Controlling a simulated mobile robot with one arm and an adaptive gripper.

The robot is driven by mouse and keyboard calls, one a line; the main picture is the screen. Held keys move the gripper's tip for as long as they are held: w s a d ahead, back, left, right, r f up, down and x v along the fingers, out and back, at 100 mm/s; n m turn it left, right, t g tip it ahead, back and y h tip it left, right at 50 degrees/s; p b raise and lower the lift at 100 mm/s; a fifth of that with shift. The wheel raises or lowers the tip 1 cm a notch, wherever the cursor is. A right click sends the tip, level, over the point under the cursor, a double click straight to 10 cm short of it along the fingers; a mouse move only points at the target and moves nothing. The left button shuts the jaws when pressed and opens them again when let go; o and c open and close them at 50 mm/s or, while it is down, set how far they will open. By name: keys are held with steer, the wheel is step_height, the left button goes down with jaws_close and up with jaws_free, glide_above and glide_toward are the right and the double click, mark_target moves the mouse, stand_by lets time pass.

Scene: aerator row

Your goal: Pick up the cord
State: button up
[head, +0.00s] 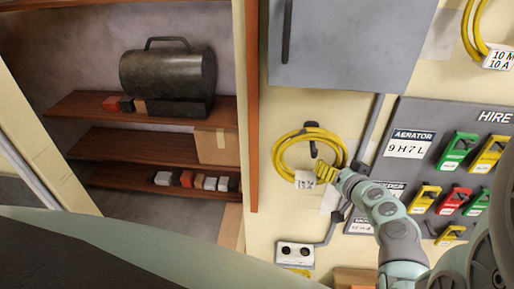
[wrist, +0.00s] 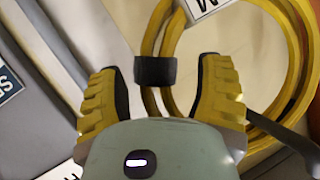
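My gripper (head: 326,172), with yellow fingers, is at the lower right of this coil, beside the tag. In the wrist view the cord (wrist: 299,60) loops beyond my fingers, and a black band (wrist: 155,71) around its strands lies between the two spread fingertips. My gripper (wrist: 162,75) is open. I cannot tell whether either finger touches the cord.
A second yellow coil (head: 467,30) hangs at the upper right. A grey board (head: 425,125) with coloured clips is right of my gripper. A grey cabinet (head: 345,45) is above, a socket box (head: 295,254) below. Wooden shelves (head: 140,147) with a dark heater-like cylinder stand left.

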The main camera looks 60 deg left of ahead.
mark_target(342, 163)
jaws_close()
stand_by(0.3)
steer(key=shift+r, duration=0.15)
steer(key=shift+r, duration=0.75)
step_height(342, 163, up, 2)
steer(key=shift+w+b, duration=0.1)
steer(key=shift+b, duration=0.4)
steer(key=s+d+r+b, duration=0.1)
steer(key=s+d+b, duration=0.3)
steer(key=s+d, duration=0.4)
steer(key=shift+d+r+b, duration=0.2)
steer(key=shift+d+b, duration=0.1)
steer(key=shift+d, duration=2.65)
